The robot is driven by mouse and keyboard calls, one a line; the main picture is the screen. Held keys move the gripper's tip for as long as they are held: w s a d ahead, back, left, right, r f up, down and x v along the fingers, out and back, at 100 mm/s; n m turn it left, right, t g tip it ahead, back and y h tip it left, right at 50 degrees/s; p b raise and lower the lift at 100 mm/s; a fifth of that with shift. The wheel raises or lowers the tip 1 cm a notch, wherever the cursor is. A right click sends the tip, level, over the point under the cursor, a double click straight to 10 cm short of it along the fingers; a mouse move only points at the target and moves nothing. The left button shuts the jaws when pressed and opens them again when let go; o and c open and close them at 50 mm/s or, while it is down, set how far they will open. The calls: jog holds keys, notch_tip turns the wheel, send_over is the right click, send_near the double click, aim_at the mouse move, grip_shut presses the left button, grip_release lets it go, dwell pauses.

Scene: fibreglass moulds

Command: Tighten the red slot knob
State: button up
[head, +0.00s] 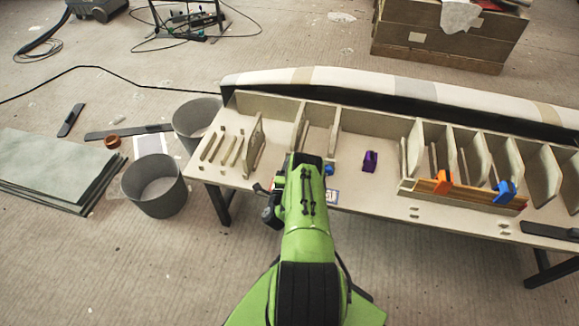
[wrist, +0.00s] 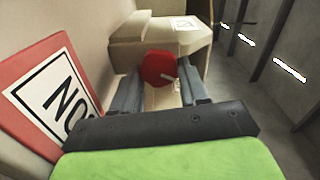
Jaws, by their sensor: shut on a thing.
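The red slot knob (wrist: 158,68) shows in the wrist view, on the front of a beige block (wrist: 150,40). A small pale bar or slot mark lies across its face. My gripper (wrist: 158,88) has its two grey fingers on either side of the knob's lower part, shut on it. The exact contact at the fingertips is partly hidden. In the head view my green arm reaches to the left part of the mould table (head: 375,205) and hides the knob and the gripper's fingers.
A red-bordered sign (wrist: 50,95) stands close at the left in the wrist view. In the head view, upright ribs (head: 420,150) divide the table. A purple piece (head: 370,161), an orange clamp (head: 442,182) and a blue clamp (head: 505,190) are to the right. Grey buckets (head: 154,186) stand left.

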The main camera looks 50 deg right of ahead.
jog(key=shift+f+m, duration=0.1)
jog(key=shift+m, duration=1.1)
jog(key=shift+s, duration=0.1)
jog(key=o, duration=1.1)
jog(key=shift+c, duration=0.2)
jog(key=shift+f, duration=0.1)
